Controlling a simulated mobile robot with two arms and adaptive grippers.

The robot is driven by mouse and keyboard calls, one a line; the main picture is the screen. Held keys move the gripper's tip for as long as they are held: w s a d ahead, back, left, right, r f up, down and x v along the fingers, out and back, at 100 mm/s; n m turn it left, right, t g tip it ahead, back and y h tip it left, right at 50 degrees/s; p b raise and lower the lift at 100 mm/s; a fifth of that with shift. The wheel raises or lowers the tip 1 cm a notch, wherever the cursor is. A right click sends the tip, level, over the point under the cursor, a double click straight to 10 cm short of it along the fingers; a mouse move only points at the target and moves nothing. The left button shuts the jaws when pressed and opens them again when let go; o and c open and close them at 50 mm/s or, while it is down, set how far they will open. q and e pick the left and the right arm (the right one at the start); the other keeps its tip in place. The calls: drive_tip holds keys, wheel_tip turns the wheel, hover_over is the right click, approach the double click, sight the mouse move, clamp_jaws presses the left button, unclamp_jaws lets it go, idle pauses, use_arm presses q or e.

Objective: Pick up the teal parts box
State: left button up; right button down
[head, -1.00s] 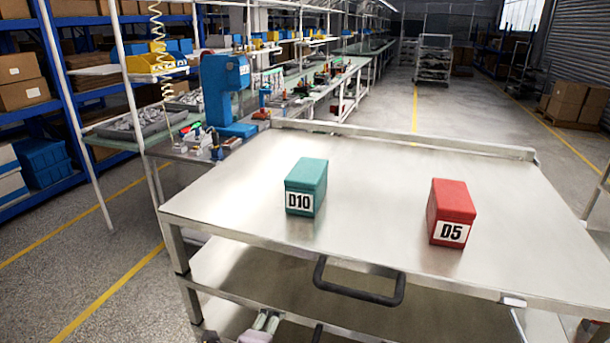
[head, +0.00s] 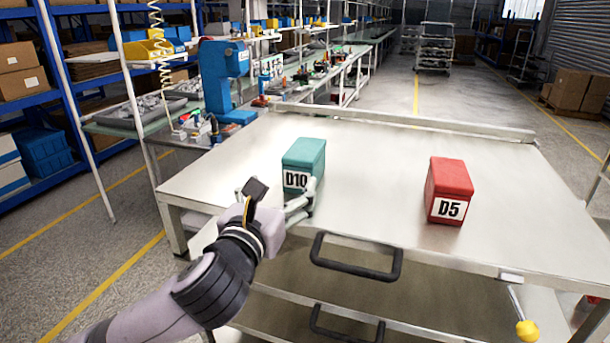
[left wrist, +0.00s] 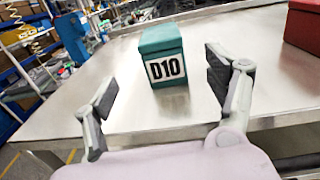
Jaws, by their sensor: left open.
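The teal parts box (head: 304,160), labelled D10, stands upright on the steel table top (head: 385,165). In the head view my left gripper (head: 278,192) is in front of the box and hides part of its lower front. In the left wrist view the teal box (left wrist: 162,43) is straight ahead, beyond the spread fingers of my left gripper (left wrist: 165,90). The gripper is open with nothing between its fingers, and the box looks just past the fingertips. My right gripper is not in view.
A red box (head: 450,190) labelled D5 stands to the right on the same table. A black handle (head: 357,270) sticks out at the table's front edge. A workbench with a blue machine (head: 222,80) is behind left. The table between the boxes is clear.

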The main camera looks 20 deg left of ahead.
use_arm(q)
drive_tip(key=p, duration=0.3)
approach(305, 147)
drive_tip(key=w, duration=0.2)
drive_tip(key=w+f, duration=0.1)
drive_tip(key=w, duration=0.1)
drive_tip(key=shift+w+f, duration=0.1)
drive_tip(key=shift+w, duration=0.35)
drive_tip(key=w+p, duration=0.1)
drive_tip(key=w, duration=0.3)
drive_tip(key=shift+r+p, duration=0.2)
drive_tip(key=shift+p, duration=0.15)
drive_tip(key=shift+w+f, duration=0.1)
drive_tip(key=shift+w, duration=0.45)
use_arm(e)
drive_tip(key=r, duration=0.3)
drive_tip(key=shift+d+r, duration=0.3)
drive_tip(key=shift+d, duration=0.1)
use_arm(q)
drive_tip(key=shift+c, duration=0.3)
drive_tip(key=shift+s, duration=0.1)
drive_tip(key=shift+c, duration=0.7)
drive_tip(key=c, duration=1.1)
drive_tip(key=shift+c, duration=0.3)
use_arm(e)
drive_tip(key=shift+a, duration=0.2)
